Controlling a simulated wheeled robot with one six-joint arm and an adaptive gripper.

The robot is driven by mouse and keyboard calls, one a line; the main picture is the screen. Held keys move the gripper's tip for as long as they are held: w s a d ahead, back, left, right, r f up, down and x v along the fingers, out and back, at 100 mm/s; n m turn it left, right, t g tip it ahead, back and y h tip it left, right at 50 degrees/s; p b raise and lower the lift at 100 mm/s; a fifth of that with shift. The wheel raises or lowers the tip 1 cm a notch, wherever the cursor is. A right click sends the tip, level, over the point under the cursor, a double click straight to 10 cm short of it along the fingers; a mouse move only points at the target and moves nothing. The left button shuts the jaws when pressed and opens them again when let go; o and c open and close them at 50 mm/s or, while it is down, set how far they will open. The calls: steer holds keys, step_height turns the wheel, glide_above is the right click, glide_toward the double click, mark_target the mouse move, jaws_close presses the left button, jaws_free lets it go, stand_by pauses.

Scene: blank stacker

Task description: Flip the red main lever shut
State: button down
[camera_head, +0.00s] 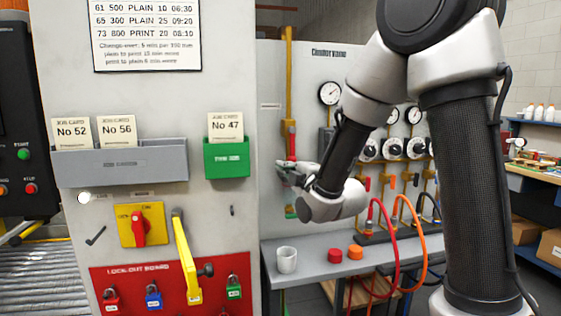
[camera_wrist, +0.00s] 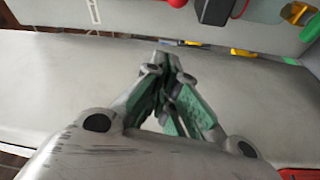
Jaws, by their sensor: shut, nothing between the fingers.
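A red lever (camera_head: 291,140) stands upright along a vertical yellow pipe (camera_head: 289,75) on the grey panel behind the bench. My gripper (camera_head: 281,168) is shut and empty, just below and in front of the lever in the head view. It overlaps the lower part of the pipe, so I cannot tell whether it touches the lever. In the wrist view my fingers (camera_wrist: 170,62) are together with nothing between them. A red piece (camera_wrist: 177,3) shows at the top edge there; I cannot tell if it is the lever.
A grey cabinet on the left carries a green card box (camera_head: 227,160), a red rotary switch (camera_head: 138,228) and a yellow handle (camera_head: 187,260). The bench holds a white cup (camera_head: 287,260) and two caps. Gauges (camera_head: 330,93) and hoses (camera_head: 403,225) are right of the pipe.

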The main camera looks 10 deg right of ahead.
mark_target(292, 145)
steer(key=w+d, duration=0.1)
steer(key=w, duration=0.8)
steer(key=shift+w, duration=0.2)
stand_by(0.3)
steer(key=shift+f, duration=0.1)
steer(key=shift+d, duration=0.2)
